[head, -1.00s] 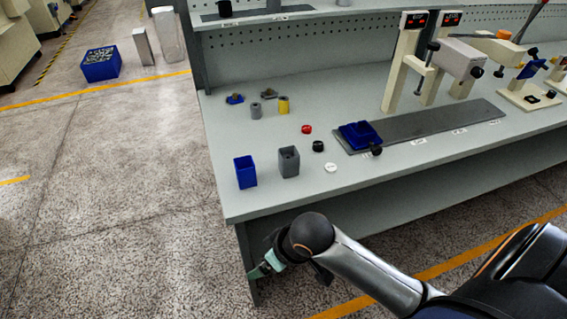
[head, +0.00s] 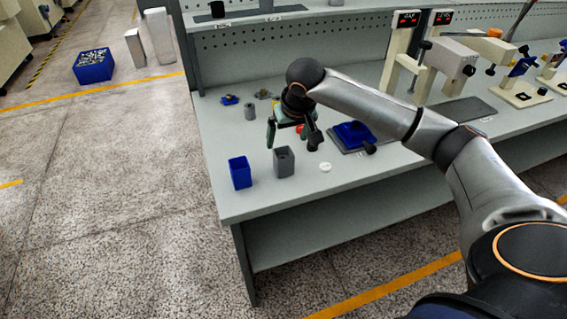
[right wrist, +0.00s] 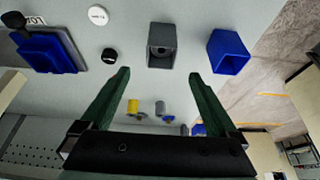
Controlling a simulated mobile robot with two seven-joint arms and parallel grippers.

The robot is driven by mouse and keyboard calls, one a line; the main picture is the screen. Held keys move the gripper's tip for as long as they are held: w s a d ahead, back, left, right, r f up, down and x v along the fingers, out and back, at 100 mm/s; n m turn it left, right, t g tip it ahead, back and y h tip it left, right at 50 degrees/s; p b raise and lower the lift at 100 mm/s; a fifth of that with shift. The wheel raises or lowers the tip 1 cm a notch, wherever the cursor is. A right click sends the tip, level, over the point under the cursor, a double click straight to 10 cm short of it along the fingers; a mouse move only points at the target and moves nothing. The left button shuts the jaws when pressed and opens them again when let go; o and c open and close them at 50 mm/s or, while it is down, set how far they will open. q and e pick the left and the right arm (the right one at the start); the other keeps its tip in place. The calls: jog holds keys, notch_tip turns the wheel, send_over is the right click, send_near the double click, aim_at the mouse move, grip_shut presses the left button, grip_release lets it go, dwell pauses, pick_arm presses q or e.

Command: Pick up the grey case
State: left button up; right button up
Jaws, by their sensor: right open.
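The grey case (head: 284,163) is an open-topped upright box on the bench near its front left. It also shows in the right wrist view (right wrist: 161,58), with a round hollow inside. My right gripper (head: 291,134) is above the bench, just behind the grey case in the head view. In the right wrist view its green fingers (right wrist: 158,75) are open and empty, spread apart with the case beyond their tips. The gripper does not touch the case. My left gripper is not in view.
A blue case (head: 240,173) stands close to the left of the grey case. A white disc (head: 325,167) lies to its right, near a blue block (head: 354,133) on a dark plate. A black cap (right wrist: 109,54) and small cylinders (right wrist: 132,106) are nearby. The bench front is clear.

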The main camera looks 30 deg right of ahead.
aim_at(283, 157)
jog(key=x, duration=0.6)
jog(key=shift+w+f, duration=0.1)
jog(key=shift+f, duration=0.05)
jog(key=shift+s+x, duration=0.2)
jog(key=shift+x, duration=2.4)
jog(key=shift+a+f, duration=0.1)
jog(key=shift+c, duration=0.3)
jog(key=c, duration=1.4)
